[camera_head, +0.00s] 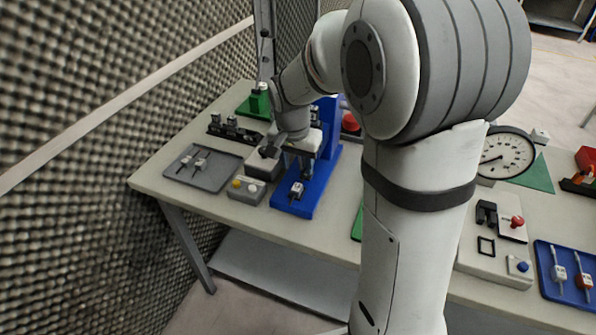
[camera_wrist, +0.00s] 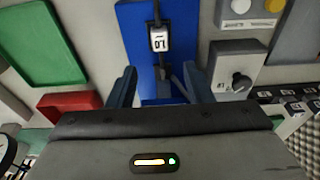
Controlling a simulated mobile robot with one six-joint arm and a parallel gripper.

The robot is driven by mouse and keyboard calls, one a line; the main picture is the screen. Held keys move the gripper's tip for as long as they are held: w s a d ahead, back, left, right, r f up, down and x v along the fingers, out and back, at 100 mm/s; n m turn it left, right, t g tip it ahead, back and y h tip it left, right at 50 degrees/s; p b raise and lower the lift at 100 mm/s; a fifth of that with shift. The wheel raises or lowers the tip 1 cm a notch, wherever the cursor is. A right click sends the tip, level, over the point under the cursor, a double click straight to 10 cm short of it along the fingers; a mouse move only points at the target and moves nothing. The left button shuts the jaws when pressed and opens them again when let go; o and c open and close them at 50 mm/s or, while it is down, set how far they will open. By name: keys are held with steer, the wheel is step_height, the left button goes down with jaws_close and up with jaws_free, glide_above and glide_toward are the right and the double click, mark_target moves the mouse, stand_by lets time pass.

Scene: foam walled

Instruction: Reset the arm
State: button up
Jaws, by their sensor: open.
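My arm reaches from the right of the head view over the table (camera_head: 325,232). My gripper (camera_head: 298,172) hangs over the blue stand (camera_head: 294,204), with its fingers pointing down. In the wrist view my gripper (camera_wrist: 163,80) has its two fingers wide apart with a gap between them. A small white tag-like piece marked 1.0 (camera_wrist: 159,40) with a dark stem lies on the blue base beyond the fingertips. The same piece shows in the head view (camera_head: 297,190). It appears apart from both fingers.
A grey tray (camera_head: 205,178) with two small pieces and a button box (camera_head: 246,189) lie left of the blue stand. A dial gauge (camera_head: 507,154), a switch panel (camera_head: 500,240) and a blue tray (camera_head: 565,290) are on the right. A foam wall (camera_head: 80,130) borders the left.

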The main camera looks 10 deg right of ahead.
steer(key=shift+r, duration=0.2)
steer(key=shift+s+r, duration=0.1)
steer(key=shift+s, duration=0.05)
steer(key=s+r+n, duration=0.2)
steer(key=s+n, duration=0.1)
steer(key=s, duration=0.7)
steer(key=s+d+r+n+t+y, duration=0.1)
steer(key=s+r+n, duration=0.2)
steer(key=s, duration=0.7)
steer(key=shift+d+n, duration=0.3)
steer(key=shift+n, duration=0.2)
